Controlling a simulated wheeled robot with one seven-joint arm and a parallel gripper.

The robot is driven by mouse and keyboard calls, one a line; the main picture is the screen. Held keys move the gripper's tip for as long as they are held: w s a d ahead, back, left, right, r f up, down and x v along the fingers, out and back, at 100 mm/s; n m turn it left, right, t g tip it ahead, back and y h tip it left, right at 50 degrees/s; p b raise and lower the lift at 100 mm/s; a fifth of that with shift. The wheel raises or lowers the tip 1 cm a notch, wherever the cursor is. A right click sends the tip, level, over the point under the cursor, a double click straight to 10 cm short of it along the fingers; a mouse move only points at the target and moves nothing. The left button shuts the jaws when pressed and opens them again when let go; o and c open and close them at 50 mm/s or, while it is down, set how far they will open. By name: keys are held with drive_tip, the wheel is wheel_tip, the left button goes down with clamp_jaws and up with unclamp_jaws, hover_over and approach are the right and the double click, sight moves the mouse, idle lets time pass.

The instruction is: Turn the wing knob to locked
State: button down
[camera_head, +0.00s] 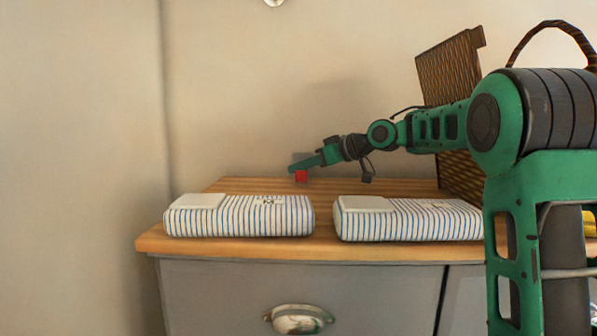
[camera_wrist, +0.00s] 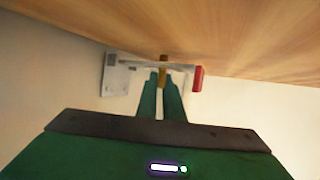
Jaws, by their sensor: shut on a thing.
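The wing knob (camera_wrist: 163,66) shows in the wrist view as a small brass-coloured upright piece at the tips of my gripper (camera_wrist: 162,80). My green fingers are shut on it and hide part of it. A pale bar runs behind the fingertips, with a grey plate (camera_wrist: 117,76) at its left end and a red block (camera_wrist: 198,78) at its right end. In the head view my gripper (camera_head: 293,168) reaches left to the grey plate (camera_head: 302,157) and red block (camera_head: 300,176) at the dresser's back. The knob is hidden there. I cannot tell its setting.
Two striped folded bundles (camera_head: 240,218) (camera_head: 408,222) lie along the front of the wooden dresser top (camera_head: 325,248). A woven wicker panel (camera_head: 450,75) stands at the right behind my arm. The wall is close behind; the dresser top's left back is clear.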

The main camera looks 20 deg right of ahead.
drive_tip(key=shift+w+d, duration=0.1)
drive_tip(key=shift+d, duration=0.15)
drive_tip(key=c, duration=1.9)
unclamp_jaws()
drive_tip(key=shift+a, duration=0.1)
drive_tip(key=shift+a+m+t, duration=0.15)
drive_tip(key=shift+m+t, duration=0.15)
